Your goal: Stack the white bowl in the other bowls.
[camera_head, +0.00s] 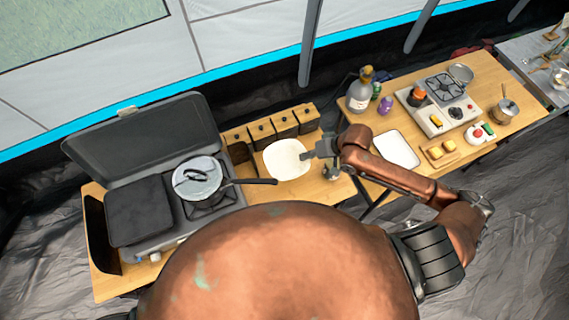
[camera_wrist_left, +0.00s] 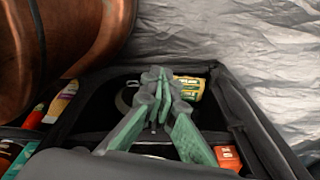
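The white bowl (camera_head: 285,160) is over the wooden table in the middle of the head view, in front of the wooden canisters. My right gripper (camera_head: 309,154) is at the bowl's right rim and looks shut on it. Whether the bowl touches anything below is hard to tell. No other bowl shows clearly; the area under the white bowl is hidden. My left gripper (camera_wrist_left: 157,75) shows only in the left wrist view. Its green-padded fingers come together at the tips, with nothing seen between them.
A stove (camera_head: 140,215) with a lidded pan (camera_head: 198,178) stands left; the pan's handle reaches toward the bowl. Wooden canisters (camera_head: 262,132) stand behind. A white tray (camera_head: 396,149) and a bottle (camera_head: 358,97) are right. A black open case (camera_wrist_left: 258,135) with packages lies below my left gripper.

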